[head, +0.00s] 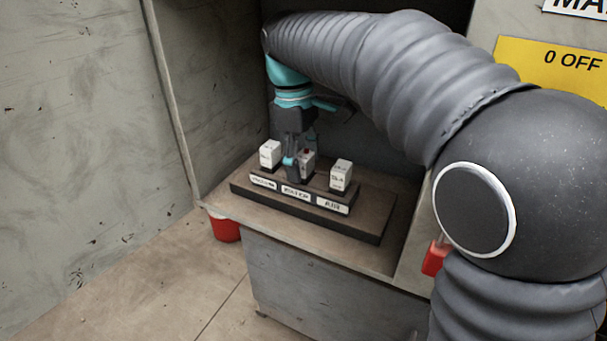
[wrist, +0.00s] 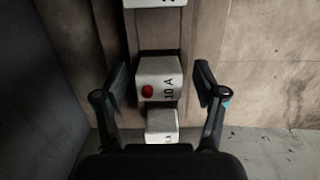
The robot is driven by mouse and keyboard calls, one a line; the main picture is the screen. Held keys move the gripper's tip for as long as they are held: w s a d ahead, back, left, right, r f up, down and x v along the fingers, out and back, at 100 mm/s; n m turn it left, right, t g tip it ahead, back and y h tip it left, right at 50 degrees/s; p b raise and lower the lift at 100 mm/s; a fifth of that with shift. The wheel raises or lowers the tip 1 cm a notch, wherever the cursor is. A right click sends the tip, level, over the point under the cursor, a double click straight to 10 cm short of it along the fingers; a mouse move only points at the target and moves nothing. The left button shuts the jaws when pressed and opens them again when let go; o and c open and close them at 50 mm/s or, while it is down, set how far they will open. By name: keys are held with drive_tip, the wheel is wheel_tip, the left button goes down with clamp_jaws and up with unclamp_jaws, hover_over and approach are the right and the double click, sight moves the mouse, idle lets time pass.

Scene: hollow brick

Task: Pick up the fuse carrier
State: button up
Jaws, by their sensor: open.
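The fuse carrier with a red dot, a white block marked 10 A (wrist: 170,66), is the middle one of three white blocks. In the head view it (head: 308,160) is partly hidden behind my gripper (head: 297,163). In the wrist view my gripper (wrist: 160,84) is open, one finger on each side of this block with a visible gap at both sides. Another white block (head: 270,153) stands to its left and one (head: 341,175) to its right in the head view. In the wrist view, one block (wrist: 162,122) is below and one (wrist: 155,3) is cut off above.
The blocks stand on a dark brown stepped board (head: 366,223) with white labels; the right label (head: 332,205) reads AIR. The board lies on a shelf (head: 290,247) in a recess between grey walls. A red bucket (head: 225,229) stands below left.

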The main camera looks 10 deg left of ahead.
drive_tip(key=shift+f, duration=0.4)
drive_tip(key=shift+d, duration=0.1)
drive_tip(key=c, duration=1.3)
drive_tip(key=shift+r, duration=0.1)
